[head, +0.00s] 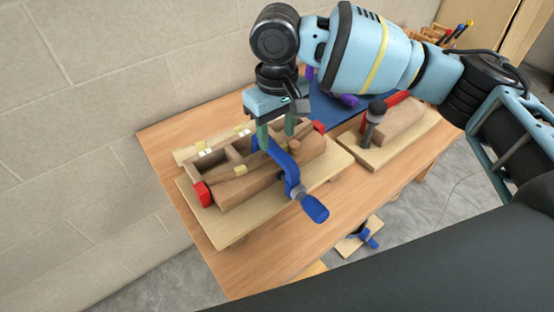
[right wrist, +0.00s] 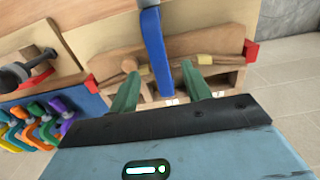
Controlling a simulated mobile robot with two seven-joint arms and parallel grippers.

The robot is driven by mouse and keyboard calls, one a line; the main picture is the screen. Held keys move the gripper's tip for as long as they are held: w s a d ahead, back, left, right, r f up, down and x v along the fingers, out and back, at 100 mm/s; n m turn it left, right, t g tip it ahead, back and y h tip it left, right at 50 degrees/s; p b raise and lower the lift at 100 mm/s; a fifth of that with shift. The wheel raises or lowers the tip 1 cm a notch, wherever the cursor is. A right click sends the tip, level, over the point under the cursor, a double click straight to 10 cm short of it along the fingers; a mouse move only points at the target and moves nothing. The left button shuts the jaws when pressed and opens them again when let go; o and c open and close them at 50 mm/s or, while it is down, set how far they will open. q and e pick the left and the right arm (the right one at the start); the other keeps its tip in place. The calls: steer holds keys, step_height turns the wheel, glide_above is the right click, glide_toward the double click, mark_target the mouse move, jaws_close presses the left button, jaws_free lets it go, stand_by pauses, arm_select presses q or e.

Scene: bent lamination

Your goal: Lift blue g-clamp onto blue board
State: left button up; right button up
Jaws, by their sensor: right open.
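The blue g-clamp (head: 290,172) sits across the wooden bent-lamination form (head: 250,185), its blue handle hanging past the form's front edge. In the right wrist view the blue bar of the clamp (right wrist: 153,40) runs up between my fingers. My right gripper (head: 277,140) is open above the form, one finger on each side of the clamp's bar. Its fingers also show in the right wrist view (right wrist: 160,68). I cannot tell whether they touch the bar. The blue board (head: 328,112) lies behind the form, partly hidden by my right arm. It also shows in the right wrist view (right wrist: 88,100) with several coloured clamps.
Red blocks (head: 203,193) stick out at the form's ends. A second pale base (head: 385,148) to the right holds a wooden block and a dark-and-red clamp (head: 372,122). The table (head: 265,265) has bare wood at its front. Another blue clamp (head: 369,238) is lower down, beyond the table's edge.

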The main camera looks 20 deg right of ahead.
mark_target(278, 150)
steer(key=shift+w+f, duration=0.1)
steer(key=shift+f, duration=0.6)
step_height(278, 150, down, 4)
steer(key=shift+d+f, duration=0.1)
steer(key=shift+d, duration=0.05)
steer(key=shift+f, duration=0.35)
arm_select(q)
steer(key=shift+w+r, duration=0.1)
steer(key=shift+w, duration=0.25)
steer(key=shift+w+d+r, duration=0.1)
steer(key=shift+w+r, duration=0.25)
steer(key=shift+r, duration=0.1)
arm_select(e)
steer(key=shift+f, duration=0.15)
steer(key=shift+c, duration=0.5)
steer(key=c, duration=0.9)
